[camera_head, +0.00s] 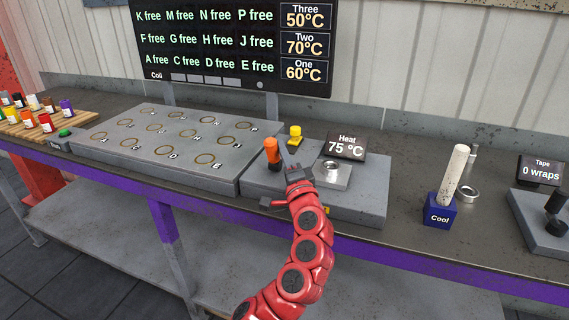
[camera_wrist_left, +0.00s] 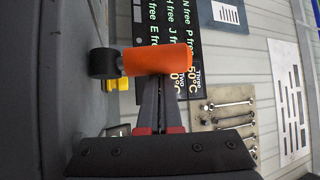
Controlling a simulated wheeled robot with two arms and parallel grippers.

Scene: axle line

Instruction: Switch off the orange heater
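The orange heater part is an orange cylinder (camera_head: 271,150) on a black base, standing nearly upright on the left of a grey plate (camera_head: 360,201). A display (camera_head: 345,146) behind the plate reads "Heat 75 °C". My left gripper (camera_head: 287,160) is just right of the orange cylinder, its fingers close together and pointing away. In the left wrist view the orange cylinder (camera_wrist_left: 155,60) lies across the picture and hides the tips of the shut fingers (camera_wrist_left: 162,100). I cannot tell whether they touch it. My right gripper is not in view.
A yellow knob (camera_head: 295,134) stands behind the orange cylinder. A metal ring on a block (camera_head: 332,172) is right of my gripper. A blue "Cool" stand (camera_head: 440,212) with a white rod is farther right. A grey plate with rings (camera_head: 165,143) lies left, beneath a large board (camera_head: 230,45).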

